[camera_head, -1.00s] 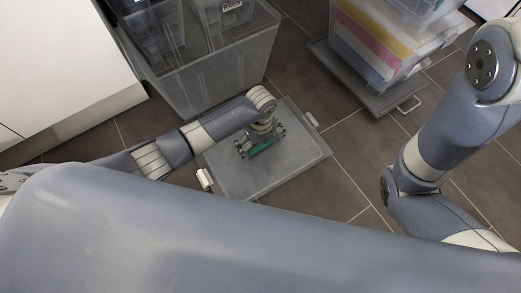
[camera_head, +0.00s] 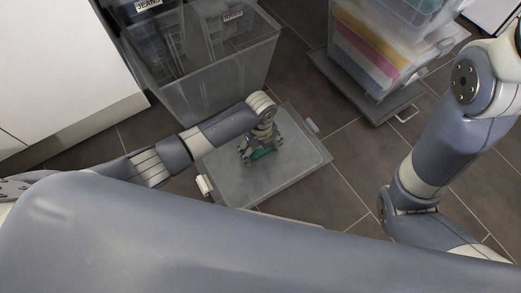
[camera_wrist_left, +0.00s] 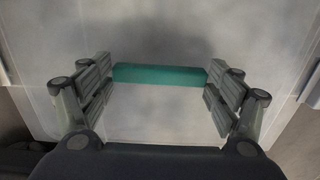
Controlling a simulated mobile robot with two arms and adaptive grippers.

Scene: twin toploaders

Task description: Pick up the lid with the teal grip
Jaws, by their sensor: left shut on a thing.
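The lid (camera_head: 225,184) is a flat grey translucent panel low over the dark tiled floor. Its teal grip (camera_head: 265,154) is a short bar near its middle. My left gripper (camera_head: 260,151) reaches down over the lid and is shut on the teal grip. In the left wrist view, the teal grip (camera_wrist_left: 160,75) lies crosswise between the two fingers of my left gripper (camera_wrist_left: 160,73), and the pale lid (camera_wrist_left: 155,115) spreads below. I cannot tell whether the lid touches the floor. My right gripper is not in view.
A clear bin (camera_head: 215,82) with labelled compartments stands just behind the lid. A clear box (camera_head: 365,58) with coloured contents stands on a grey base (camera_head: 380,109) at the back right. A white cabinet (camera_head: 60,65) is at the left. Open tiles lie right of the lid.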

